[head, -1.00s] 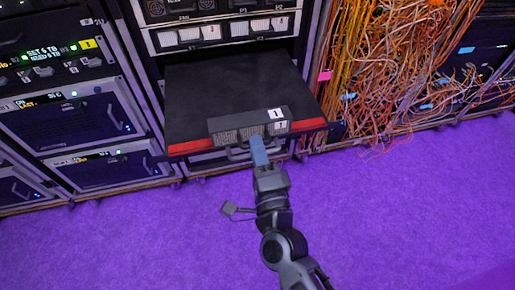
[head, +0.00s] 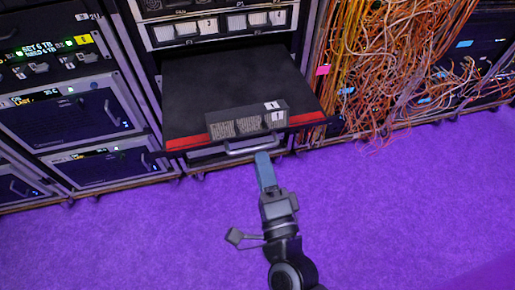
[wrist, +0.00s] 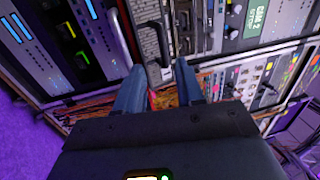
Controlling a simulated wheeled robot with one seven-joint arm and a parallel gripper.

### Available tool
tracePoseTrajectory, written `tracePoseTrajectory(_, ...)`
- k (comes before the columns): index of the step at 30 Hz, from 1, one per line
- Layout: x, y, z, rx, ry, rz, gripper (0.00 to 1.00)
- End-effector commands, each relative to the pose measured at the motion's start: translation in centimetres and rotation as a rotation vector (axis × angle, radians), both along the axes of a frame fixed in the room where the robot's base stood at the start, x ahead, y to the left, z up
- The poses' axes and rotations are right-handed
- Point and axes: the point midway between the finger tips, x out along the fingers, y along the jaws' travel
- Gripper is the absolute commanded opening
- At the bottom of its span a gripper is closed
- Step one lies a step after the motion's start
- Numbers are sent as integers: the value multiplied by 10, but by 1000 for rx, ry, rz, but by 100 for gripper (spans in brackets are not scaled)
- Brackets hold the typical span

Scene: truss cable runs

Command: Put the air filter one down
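The air filter one is a dark block (head: 236,124) with a mesh front face and white labels marked 1. It rests on the black pulled-out shelf (head: 225,80), near its red front edge. A grey bar handle (head: 250,147) shows just in front of and below the mesh; the mesh face (wrist: 147,42) and handle (wrist: 163,42) also show in the wrist view. My gripper (head: 263,156) is just in front of the shelf, apart from the filter. In the wrist view my gripper's two blue fingers (wrist: 160,82) are spread with nothing between them, short of the handle.
Rack units with lit displays (head: 65,115) stand to the left. A thick tangle of orange cables (head: 390,75) hangs to the right of the shelf. A drawer row with white labels (head: 225,25) lies above the shelf. The purple floor (head: 400,220) in front is clear.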

Motion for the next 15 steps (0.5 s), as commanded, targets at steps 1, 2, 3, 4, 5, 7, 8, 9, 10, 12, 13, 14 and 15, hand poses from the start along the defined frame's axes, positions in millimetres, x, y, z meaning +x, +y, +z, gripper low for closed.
tracePoseTrajectory(1, -11, -3, -4, 0, 3, 1, 38)
tracePoseTrajectory(2, -17, -5, -5, 0, 3, 1, 38)
tracePoseTrajectory(3, -24, -6, -6, -1, 3, 2, 38)
tracePoseTrajectory(4, -29, -8, -7, -1, 3, 2, 38)
tracePoseTrajectory(5, -33, -9, -7, -1, 2, 2, 38)
tracePoseTrajectory(7, -42, -11, -9, 0, 2, 1, 38)
tracePoseTrajectory(8, -45, -12, -9, 0, 2, 2, 38)
tracePoseTrajectory(9, -49, -13, -10, 0, 1, 2, 38)
tracePoseTrajectory(10, -51, -14, -10, 0, 1, 2, 38)
tracePoseTrajectory(12, -55, -15, -10, 1, 0, 2, 38)
tracePoseTrajectory(13, -55, -15, -10, 0, 0, 2, 38)
tracePoseTrajectory(14, -56, -15, -10, 0, 0, 2, 38)
tracePoseTrajectory(15, -57, -16, -10, 1, -1, 2, 38)
